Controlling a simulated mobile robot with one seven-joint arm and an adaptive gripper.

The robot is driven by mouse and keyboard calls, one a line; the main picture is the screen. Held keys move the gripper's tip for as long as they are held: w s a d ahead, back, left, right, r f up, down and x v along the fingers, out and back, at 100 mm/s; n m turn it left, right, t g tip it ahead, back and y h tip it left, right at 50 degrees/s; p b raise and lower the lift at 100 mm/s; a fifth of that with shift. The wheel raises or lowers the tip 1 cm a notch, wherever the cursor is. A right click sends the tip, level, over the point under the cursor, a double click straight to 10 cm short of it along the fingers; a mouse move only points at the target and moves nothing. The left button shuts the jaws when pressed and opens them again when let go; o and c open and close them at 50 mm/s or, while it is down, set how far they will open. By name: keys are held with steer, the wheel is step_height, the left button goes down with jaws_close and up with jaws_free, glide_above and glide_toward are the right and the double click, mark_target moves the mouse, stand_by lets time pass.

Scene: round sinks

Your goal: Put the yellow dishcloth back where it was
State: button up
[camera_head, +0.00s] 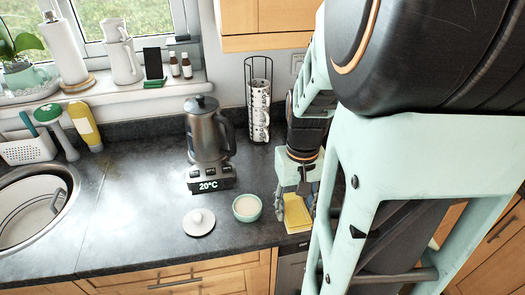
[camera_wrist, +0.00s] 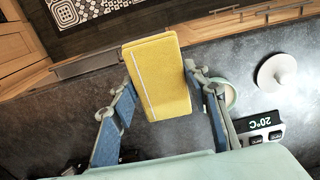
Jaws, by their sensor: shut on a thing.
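The yellow dishcloth (camera_wrist: 158,78) is a folded block between the fingers of my gripper (camera_wrist: 158,110) in the wrist view. In the head view, the yellow dishcloth (camera_head: 296,214) shows at the counter's front edge, below my gripper (camera_head: 297,190), partly hidden by a finger. My gripper is shut on the dishcloth. I cannot tell whether the cloth touches the counter.
Left of my gripper are a small bowl (camera_head: 247,207), a white lid (camera_head: 199,222) and a kettle (camera_head: 207,135) on its base reading 20°C. A cup rack (camera_head: 259,100) stands behind. A round sink (camera_head: 32,208) lies at far left. The dark counter (camera_head: 130,200) between is clear.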

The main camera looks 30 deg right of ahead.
steer(key=w+d+f+b, duration=0.2)
steer(key=w+d+f, duration=0.1)
steer(key=w+d+f+b, duration=0.2)
steer(key=d+f+b, duration=0.1)
steer(key=w+d+f+b, duration=0.2)
steer(key=w+d+f, duration=0.1)
steer(key=d, duration=0.1)
steer(key=shift+w+d, duration=0.1)
steer(key=shift+w, duration=0.25)
steer(key=shift+w+d+f+b, duration=0.1)
steer(key=shift+d+f+b, duration=0.05)
steer(key=shift+f+b, duration=0.3)
step_height(320, 180, down, 3)
steer(key=b, duration=0.2)
steer(key=shift+w+d+b, duration=0.1)
steer(key=shift+w+b, duration=0.05)
steer(key=shift+b, duration=0.15)
steer(key=o, duration=1)
